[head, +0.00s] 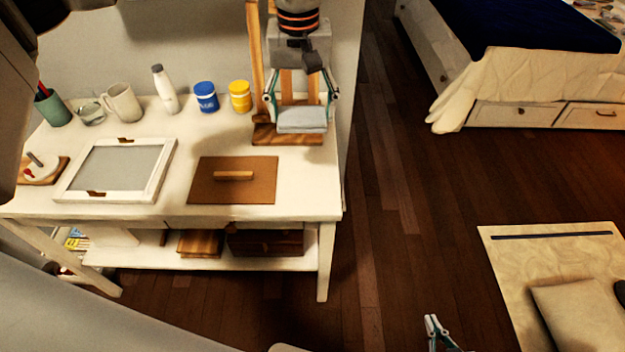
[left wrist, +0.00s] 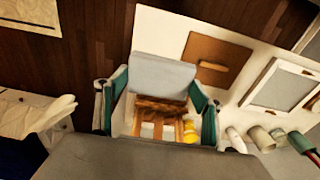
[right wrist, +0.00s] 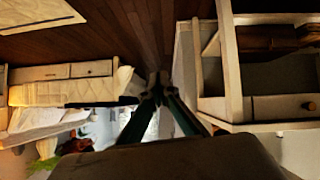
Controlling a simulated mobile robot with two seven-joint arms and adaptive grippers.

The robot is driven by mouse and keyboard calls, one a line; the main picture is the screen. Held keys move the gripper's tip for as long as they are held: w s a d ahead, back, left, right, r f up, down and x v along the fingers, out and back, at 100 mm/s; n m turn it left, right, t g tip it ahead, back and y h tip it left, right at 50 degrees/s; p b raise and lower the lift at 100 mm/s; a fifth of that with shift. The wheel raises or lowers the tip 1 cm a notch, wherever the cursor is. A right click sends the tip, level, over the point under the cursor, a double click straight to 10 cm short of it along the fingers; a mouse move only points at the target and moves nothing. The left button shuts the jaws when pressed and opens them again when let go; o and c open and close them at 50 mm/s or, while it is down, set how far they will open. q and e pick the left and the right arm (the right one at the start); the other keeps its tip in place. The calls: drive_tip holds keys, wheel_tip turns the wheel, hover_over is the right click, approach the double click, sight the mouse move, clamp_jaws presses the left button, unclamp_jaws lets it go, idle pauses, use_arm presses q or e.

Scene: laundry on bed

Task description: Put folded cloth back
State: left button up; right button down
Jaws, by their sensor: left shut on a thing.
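The folded cloth (head: 302,119) is light grey and flat. It is held between the fingers of my left gripper (head: 301,105), above the right end of the white table and in front of a wooden easel-like stand (head: 258,60). In the left wrist view the cloth (left wrist: 162,72) spans between the two fingers, with the wooden stand (left wrist: 158,112) behind it. I cannot tell whether the cloth touches the stand's base. My right gripper (head: 432,319) is low at the bottom of the head view, away from the table. Its fingertips meet in the right wrist view (right wrist: 158,80), with nothing visible between them.
The white table (head: 185,205) carries a brown board (head: 255,190) with a wooden handle, a white frame (head: 115,172), a blue jar (head: 206,98), a yellow jar (head: 240,97), a bottle (head: 165,92) and a mug (head: 122,103). A bed (head: 515,80) stands at the upper right; the floor between is clear.

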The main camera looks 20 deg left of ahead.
use_arm(q)
drive_tip(key=b, duration=0.2)
hover_over(304, 182)
wheel_tip(304, 182, down, 15)
drive_tip(key=shift+s+r, duration=0.15)
drive_tip(key=shift+r, duration=0.05)
drive_tip(key=shift+f, duration=2.35)
drive_tip(key=shift+f, duration=0.1)
drive_tip(key=o, duration=1)
